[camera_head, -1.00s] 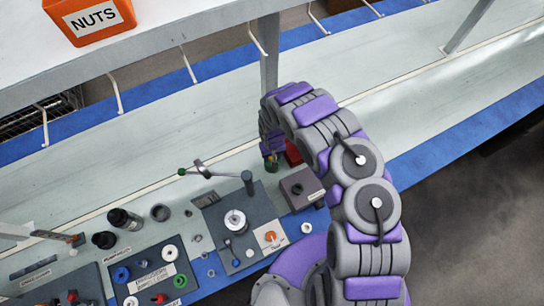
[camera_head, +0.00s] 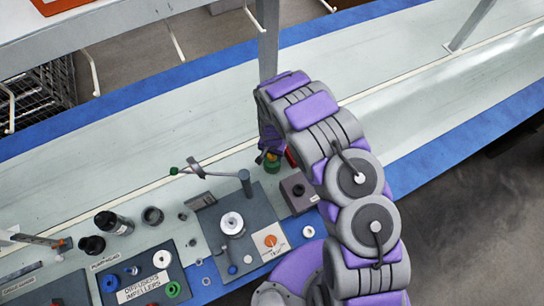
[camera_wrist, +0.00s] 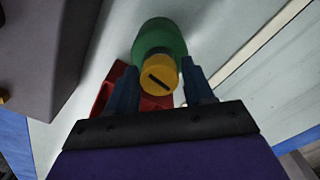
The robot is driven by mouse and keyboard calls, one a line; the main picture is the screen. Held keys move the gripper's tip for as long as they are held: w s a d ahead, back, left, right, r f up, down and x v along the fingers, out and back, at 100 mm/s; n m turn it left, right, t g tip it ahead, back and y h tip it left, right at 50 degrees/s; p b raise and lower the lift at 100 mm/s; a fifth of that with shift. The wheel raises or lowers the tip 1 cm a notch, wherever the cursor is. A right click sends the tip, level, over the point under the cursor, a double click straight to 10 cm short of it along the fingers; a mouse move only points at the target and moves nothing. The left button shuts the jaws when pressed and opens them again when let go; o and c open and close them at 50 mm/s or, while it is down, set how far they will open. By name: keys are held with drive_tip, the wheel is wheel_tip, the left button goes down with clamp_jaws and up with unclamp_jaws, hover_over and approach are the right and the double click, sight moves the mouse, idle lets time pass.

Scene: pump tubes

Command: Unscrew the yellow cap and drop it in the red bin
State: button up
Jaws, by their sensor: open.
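The yellow cap (camera_wrist: 159,76) has a dark slot and sits on the end of a green cylindrical part (camera_wrist: 160,36) in the wrist view. My gripper (camera_wrist: 158,67) is open, with one blue finger on each side of the cap. Whether the fingers touch it cannot be told. The red bin (camera_wrist: 104,90) shows behind the fingers, partly hidden. In the head view, the green part (camera_head: 272,167) stands below my gripper (camera_head: 268,154). The red bin (camera_head: 291,158) is mostly hidden by my arm there.
A grey box (camera_head: 299,192) stands close to the green part and bin. A dark fixture plate (camera_head: 213,217) with a post and lever lies to the left. Black cylinders (camera_head: 113,223) and a parts tray (camera_head: 143,279) are farther left. The bench behind is clear.

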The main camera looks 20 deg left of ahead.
drive_tip(key=shift+m, duration=0.3)
drive_tip(key=shift+f+b, duration=0.1)
drive_tip(key=shift+b, duration=0.3)
drive_tip(key=m+b, duration=0.2)
drive_tip(key=shift+s+f+m+b, duration=0.1)
drive_tip(key=shift+m+b, duration=0.2)
drive_tip(key=shift+b, duration=0.1)
drive_tip(key=shift+d+m+b, duration=0.1)
drive_tip(key=shift+m+b, duration=0.2)
drive_tip(key=shift+m, duration=0.3)
drive_tip(key=shift+r, duration=0.2)
drive_tip(key=c, duration=0.9)
